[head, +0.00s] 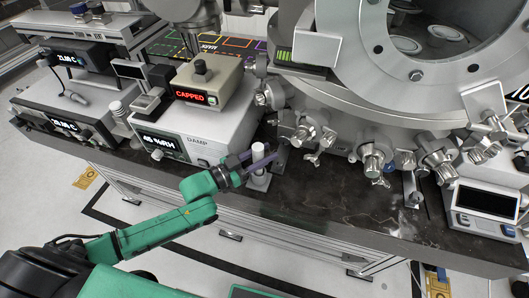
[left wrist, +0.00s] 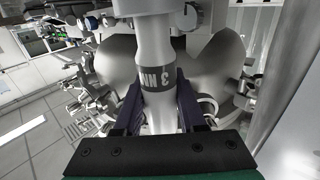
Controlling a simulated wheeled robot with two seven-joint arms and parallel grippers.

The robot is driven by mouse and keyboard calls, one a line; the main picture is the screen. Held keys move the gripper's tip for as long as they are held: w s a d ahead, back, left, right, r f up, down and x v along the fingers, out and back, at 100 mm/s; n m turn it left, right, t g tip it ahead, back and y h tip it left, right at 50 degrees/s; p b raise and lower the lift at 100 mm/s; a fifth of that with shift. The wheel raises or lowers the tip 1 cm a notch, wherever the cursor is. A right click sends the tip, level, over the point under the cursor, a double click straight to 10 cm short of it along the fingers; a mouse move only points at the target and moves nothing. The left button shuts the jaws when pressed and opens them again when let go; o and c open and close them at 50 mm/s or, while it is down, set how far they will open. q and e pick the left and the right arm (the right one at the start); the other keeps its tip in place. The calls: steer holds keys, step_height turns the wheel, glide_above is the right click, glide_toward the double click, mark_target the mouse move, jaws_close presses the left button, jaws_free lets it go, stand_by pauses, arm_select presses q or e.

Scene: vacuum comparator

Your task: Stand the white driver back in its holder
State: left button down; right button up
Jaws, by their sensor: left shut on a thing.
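The white driver (head: 258,151) is between the fingers of my left gripper (head: 264,162), which is shut on it. In the head view it looks about upright at the front edge of the dark bench. The left wrist view shows the white driver (left wrist: 154,35) close up, with a dark lettered band, between my left gripper's dark fingers (left wrist: 160,110). A pale upright cylinder (head: 258,182) shows right below the fingers; it looks like the holder. The fingers hide the join, so I cannot tell whether the driver is seated in it. My right gripper is not in view.
A white box reading 45 %RH (head: 196,140) stands left of the gripper, with a unit reading CAPPED (head: 205,90) on top. The large metal chamber (head: 385,85) with several knobbed fittings rises behind and right.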

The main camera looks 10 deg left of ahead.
arm_select(q)
steer(key=shift+f+b, duration=0.4)
steer(key=shift+f, duration=0.2)
steer(key=shift+c, duration=2)
jaws_free()
steer(key=v, duration=1.4)
steer(key=shift+s+a+p, duration=0.15)
steer(key=shift+a+p, duration=0.1)
steer(key=shift+p, duration=0.15)
